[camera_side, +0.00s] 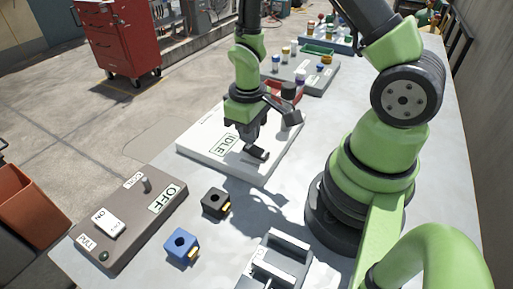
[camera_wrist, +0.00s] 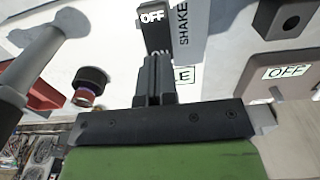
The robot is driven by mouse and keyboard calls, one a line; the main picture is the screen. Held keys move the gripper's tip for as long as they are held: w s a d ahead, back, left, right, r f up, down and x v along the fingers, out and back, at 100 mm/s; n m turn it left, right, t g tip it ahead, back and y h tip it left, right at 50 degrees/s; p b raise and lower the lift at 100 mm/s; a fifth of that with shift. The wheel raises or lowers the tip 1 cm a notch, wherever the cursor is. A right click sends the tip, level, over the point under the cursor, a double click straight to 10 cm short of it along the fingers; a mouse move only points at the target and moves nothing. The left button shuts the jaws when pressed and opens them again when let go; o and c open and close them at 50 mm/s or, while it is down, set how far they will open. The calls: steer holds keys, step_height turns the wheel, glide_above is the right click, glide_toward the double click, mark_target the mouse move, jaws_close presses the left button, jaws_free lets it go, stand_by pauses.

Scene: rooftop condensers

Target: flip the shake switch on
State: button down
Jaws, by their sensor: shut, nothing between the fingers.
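The shake switch (camera_wrist: 153,38) shows in the wrist view as a dark rocker with OFF at its far end and a partly covered ON nearer me. The word SHAKE is on the grey strip beside it. In the side view the dark switch (camera_side: 256,153) is on the white unit (camera_side: 205,155) labelled IDLE. My gripper (camera_side: 251,141) is shut and empty, pointing down just above or at the switch. In the wrist view my closed fingers (camera_wrist: 155,75) overlap the ON end. I cannot tell whether they touch it.
A grey box (camera_side: 120,235) with OFF and ON labels stands at lower left. A black block (camera_side: 214,202) and a blue block (camera_side: 181,246) lie between it and my base. Trays and small bottles stand behind the white unit. A slotted fixture (camera_side: 270,270) is at the front.

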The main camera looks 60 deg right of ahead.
mark_target(249, 146)
steer(key=shift+f, duration=0.95)
stand_by(0.3)
steer(key=shift+r, duration=3.5)
steer(key=shift+r, duration=0.1)
steer(key=s+a+r+m+t, duration=0.1)
steer(key=s+a+r+t, duration=0.1)
steer(key=r, duration=0.4)
steer(key=s+a+r+m+t+y, duration=0.1)
steer(key=s+a+r+t, duration=0.1)
steer(key=s+r, duration=0.2)
steer(key=s+a+r+m+t+y, duration=0.1)
steer(key=s+r+m+t, duration=0.1)
steer(key=r, duration=0.7)
steer(key=shift+s+a+r+t, duration=0.25)
steer(key=shift+s+a+t, duration=0.25)
steer(key=shift+s, duration=0.4)
steer(key=shift+d, duration=0.15)
